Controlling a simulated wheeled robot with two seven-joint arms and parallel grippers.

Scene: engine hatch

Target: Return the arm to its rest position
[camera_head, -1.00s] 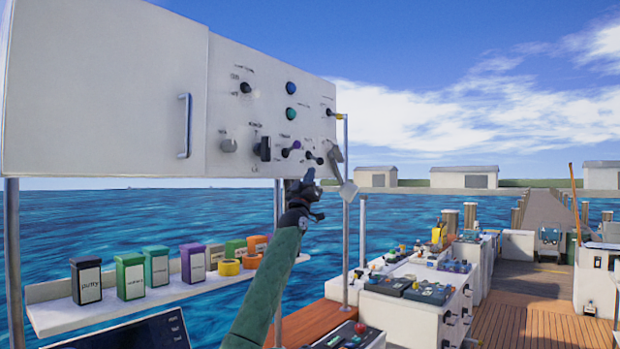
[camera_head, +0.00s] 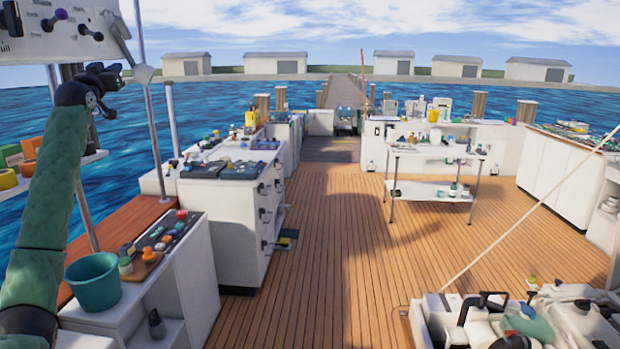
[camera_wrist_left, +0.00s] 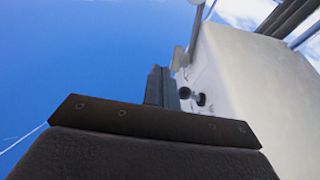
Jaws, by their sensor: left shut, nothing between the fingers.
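My left arm (camera_head: 45,195), in a green sleeve, rises along the left edge of the head view. It is raised and bent at the dark wrist. My left gripper (camera_head: 116,72) is up near the lower right corner of the white control panel (camera_head: 35,45). It is shut and empty. In the left wrist view the dark fingers (camera_wrist_left: 160,88) are seen against the sky, with the white panel (camera_wrist_left: 260,95) to their right. A dark knob (camera_wrist_left: 200,98) on the panel shows just beyond the fingers. My right gripper is not in view.
Metal posts (camera_head: 152,110) stand right of the left gripper. Below are a teal bucket (camera_head: 93,284) and a white cabinet (camera_head: 228,222). A white table (camera_head: 432,190) stands farther back. Engine parts (camera_head: 530,325) fill the lower right. The middle wooden deck (camera_head: 335,230) is clear.

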